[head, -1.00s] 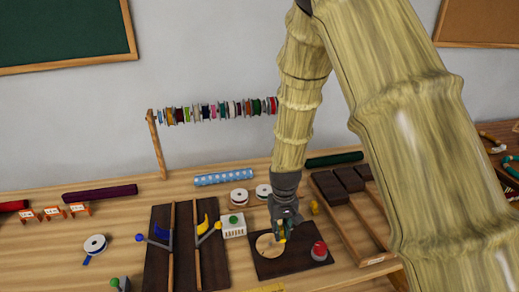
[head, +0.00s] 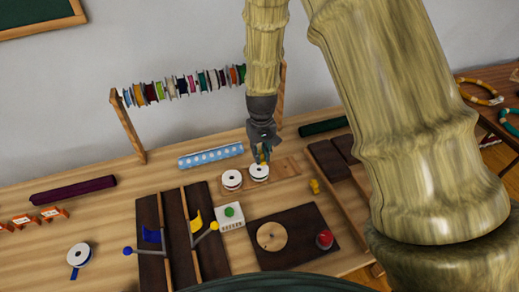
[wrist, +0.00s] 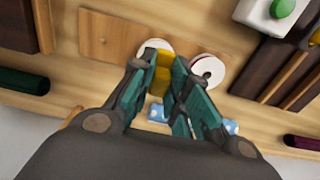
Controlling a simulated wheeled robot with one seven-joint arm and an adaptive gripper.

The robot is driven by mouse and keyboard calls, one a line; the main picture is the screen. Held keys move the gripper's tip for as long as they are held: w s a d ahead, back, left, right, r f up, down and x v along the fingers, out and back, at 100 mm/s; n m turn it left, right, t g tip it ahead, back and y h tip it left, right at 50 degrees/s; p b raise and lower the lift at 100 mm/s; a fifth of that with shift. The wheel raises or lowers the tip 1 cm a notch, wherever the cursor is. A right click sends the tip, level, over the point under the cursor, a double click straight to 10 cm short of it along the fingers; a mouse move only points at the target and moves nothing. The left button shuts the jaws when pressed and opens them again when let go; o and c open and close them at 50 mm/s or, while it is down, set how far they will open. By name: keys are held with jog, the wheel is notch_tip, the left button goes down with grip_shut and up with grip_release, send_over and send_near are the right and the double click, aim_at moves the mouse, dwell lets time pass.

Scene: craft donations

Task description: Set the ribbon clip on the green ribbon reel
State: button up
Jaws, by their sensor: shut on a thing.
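My gripper (head: 262,156) is shut on a small yellow ribbon clip (wrist: 162,67), which shows between the teal fingers in the wrist view. Two white-flanged reels stand side by side on a wooden strip. The clip is over or at the right-hand reel (head: 258,172), which also shows partly behind the fingers in the wrist view (wrist: 154,45). I cannot tell whether clip and reel touch, and this reel's ribbon colour is not clear. The other reel (head: 232,180) shows a red edge in the wrist view (wrist: 207,72).
A blue dotted roll (head: 210,155) lies behind the reels. In front are a white box with a green button (head: 231,215) and a dark board (head: 293,250) with a wooden disc and red knob. A rack of spools (head: 185,84) stands at the back. A small yellow object (head: 314,186) stands to the right.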

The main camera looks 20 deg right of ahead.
aim_at(261, 173)
jog(key=shift+w+f+b, duration=0.15)
jog(key=shift+f+b, duration=0.2)
jog(key=shift+f, duration=0.25)
jog(key=shift+w+f+b, duration=0.15)
jog(key=shift+f+b, duration=0.15)
jog(key=shift+f, duration=0.3)
jog(key=shift+s+f+b, duration=0.25)
jog(key=shift+f+b, duration=0.4)
jog(key=shift+f, duration=0.05)
jog(key=shift+f+b, duration=1.35)
jog(key=shift+f, duration=1)
jog(key=o, duration=0.8)
jog(key=shift+c, duration=0.2)
jog(key=shift+r, duration=6.05)
